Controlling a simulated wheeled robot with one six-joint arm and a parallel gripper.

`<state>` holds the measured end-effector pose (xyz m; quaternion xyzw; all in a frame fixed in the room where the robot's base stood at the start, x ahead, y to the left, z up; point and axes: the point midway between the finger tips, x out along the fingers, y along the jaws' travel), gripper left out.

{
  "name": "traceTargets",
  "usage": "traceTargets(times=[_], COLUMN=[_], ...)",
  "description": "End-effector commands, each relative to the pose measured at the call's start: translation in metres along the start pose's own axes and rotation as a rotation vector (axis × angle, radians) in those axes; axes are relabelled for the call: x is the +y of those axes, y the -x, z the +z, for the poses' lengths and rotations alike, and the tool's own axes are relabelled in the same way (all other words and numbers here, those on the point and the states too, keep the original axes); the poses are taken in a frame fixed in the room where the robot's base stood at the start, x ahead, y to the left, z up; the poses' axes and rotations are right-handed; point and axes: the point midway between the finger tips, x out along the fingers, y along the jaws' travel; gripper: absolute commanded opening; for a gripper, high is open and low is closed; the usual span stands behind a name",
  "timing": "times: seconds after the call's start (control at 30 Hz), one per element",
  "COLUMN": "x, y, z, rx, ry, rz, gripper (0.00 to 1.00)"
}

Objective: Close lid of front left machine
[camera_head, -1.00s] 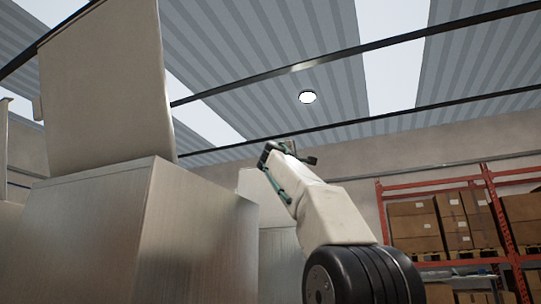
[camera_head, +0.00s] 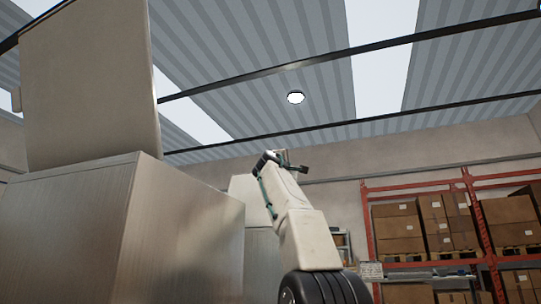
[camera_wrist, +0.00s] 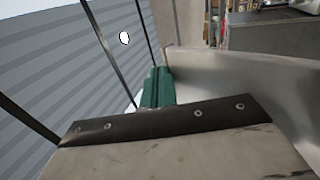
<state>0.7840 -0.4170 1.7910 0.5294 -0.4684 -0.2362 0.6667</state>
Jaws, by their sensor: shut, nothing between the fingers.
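The nearest machine at the left of the head view has a brushed metal body (camera_head: 185,225) and a tall beige lid (camera_head: 88,85) standing raised, almost upright, on top. My gripper (camera_head: 287,160) is at the end of the raised arm, to the right of this lid and apart from it in the picture. The gripper is small there, shut and empty. In the wrist view a green finger part (camera_wrist: 157,88) shows beyond a dark bracket, beside a smooth grey surface (camera_wrist: 240,85); I cannot tell which machine that surface belongs to, or whether they touch.
Another pale machine (camera_head: 262,262) stands behind the arm, partly hidden. A red rack (camera_head: 470,185) with cardboard boxes (camera_head: 398,228) stands at the right back. The space above and right of my arm looks open up to the corrugated roof.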

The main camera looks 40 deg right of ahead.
Motion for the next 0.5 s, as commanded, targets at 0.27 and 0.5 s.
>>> traceTargets(times=[0.27, 0.5], x=[0.012, 0.048], y=[0.011, 0.048], z=[0.003, 0.003], rx=[-0.005, -0.008], ry=[0.000, 0.002], rz=[0.001, 0.002], gripper=[0.00, 0.00])
